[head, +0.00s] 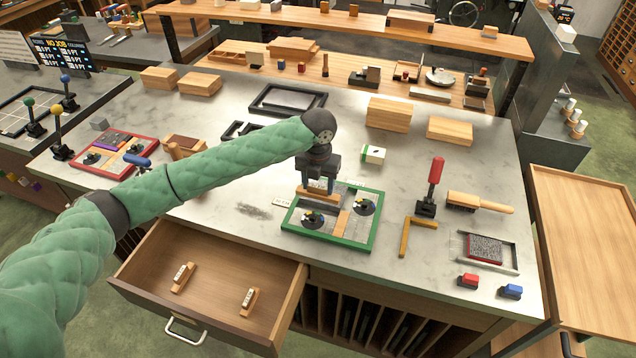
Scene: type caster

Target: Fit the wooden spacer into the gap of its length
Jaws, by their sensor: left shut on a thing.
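My left gripper (317,186) points down over the back left of the green-framed tray (322,244). It is shut on a wooden spacer (314,196), a light brown bar lying roughly level across the picture. I cannot tell whether the spacer touches the tray or hangs just above it. Inside the tray are two dark round pieces with yellow marks, an orange-brown wooden block (341,224) and grey pieces. The gap itself is hard to make out behind the gripper and spacer. Two more wooden spacers with white labels, one left (182,277) and one right (250,301), lie in the open drawer. My right gripper is out of view.
The open drawer (150,262) juts out at the front left. A red-framed tray (82,164) stands left. Right of the green tray are a red-handled tool (434,180), a brass angle piece (405,238), a brush (480,202) and an ink tray (487,250). Wooden blocks stand behind.

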